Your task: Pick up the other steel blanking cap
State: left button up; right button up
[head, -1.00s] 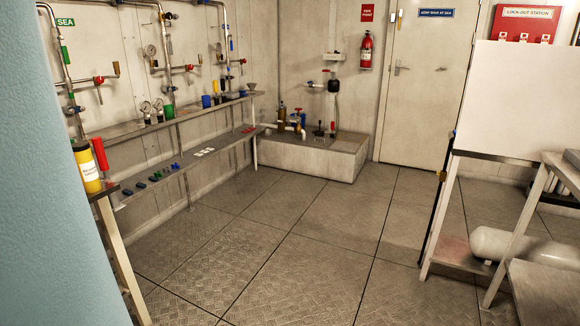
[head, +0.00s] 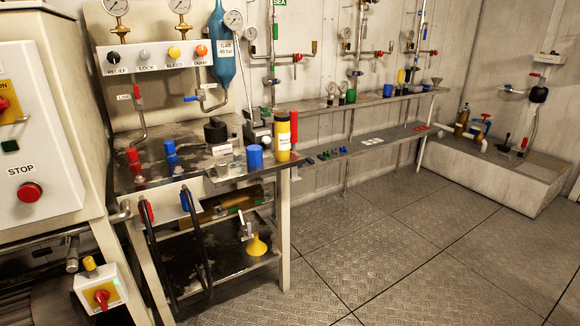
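No steel blanking cap can be made out for certain in the head view. Small pale metal pieces (head: 176,171) sit by the red fittings (head: 134,156) and blue fittings (head: 170,150) on the dark-topped bench (head: 205,166), too small to identify. Neither of my grippers is in view.
A control cabinet with a red stop button (head: 29,192) stands at the left. A yellow bottle (head: 283,137) and a blue cup (head: 255,156) stand at the bench's right end. A yellow funnel (head: 257,245) is below. The floor (head: 400,245) at the right is clear.

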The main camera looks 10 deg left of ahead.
aim_at(222, 172)
jog(key=u, duration=0.7)
